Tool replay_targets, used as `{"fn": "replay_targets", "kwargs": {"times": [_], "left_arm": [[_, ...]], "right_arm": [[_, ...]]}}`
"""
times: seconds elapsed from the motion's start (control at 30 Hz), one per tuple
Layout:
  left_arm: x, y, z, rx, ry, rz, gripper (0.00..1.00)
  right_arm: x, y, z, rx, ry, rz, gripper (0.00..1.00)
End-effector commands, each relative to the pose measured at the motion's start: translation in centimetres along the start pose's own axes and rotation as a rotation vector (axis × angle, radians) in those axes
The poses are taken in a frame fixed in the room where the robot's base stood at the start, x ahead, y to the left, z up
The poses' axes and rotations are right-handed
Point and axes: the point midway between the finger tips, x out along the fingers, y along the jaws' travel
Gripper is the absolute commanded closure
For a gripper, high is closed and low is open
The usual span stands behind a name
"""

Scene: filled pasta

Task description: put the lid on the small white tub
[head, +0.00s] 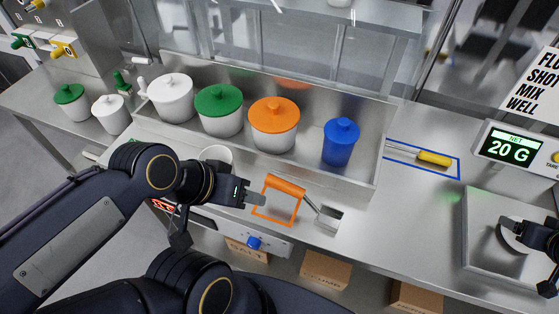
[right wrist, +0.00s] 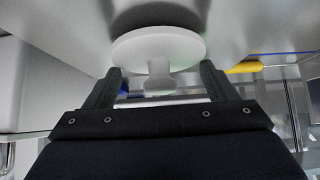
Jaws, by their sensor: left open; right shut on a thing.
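A white tub (head: 215,154) stands in front of the steel bin. It looks open at the top, and my left arm hides most of it. My right gripper (head: 511,234) is at the right edge of the head view, over the scale's plate. My left gripper (head: 256,197) is open and empty beside the orange-handled tool (head: 285,187), in front of the bin.
The steel bin (head: 384,150) holds white, green-lidded, orange-lidded and blue tubs. A small white tub with a knobbed lid (head: 109,114) stands left. The scale (head: 482,262) reads 20 G. A yellow-handled tool (head: 434,158) lies in a blue outline.

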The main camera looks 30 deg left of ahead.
Motion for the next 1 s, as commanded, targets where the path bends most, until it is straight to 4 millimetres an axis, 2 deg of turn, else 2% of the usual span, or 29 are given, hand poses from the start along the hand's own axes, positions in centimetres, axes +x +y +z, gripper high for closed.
{"fn": "replay_targets", "kwargs": {"times": [0.63, 1.0], "left_arm": [[-2.4, 1.1, -1.2, 0.000, 0.000, 0.000, 0.54], [-2.7, 1.2, -1.4, 0.000, 0.000, 0.000, 0.54]], "right_arm": [[-2.6, 0.0, -2.4, -0.003, 0.001, 0.000, 0.39], [-2.9, 0.0, -2.7, -0.001, 0.000, 0.000, 0.39]]}}
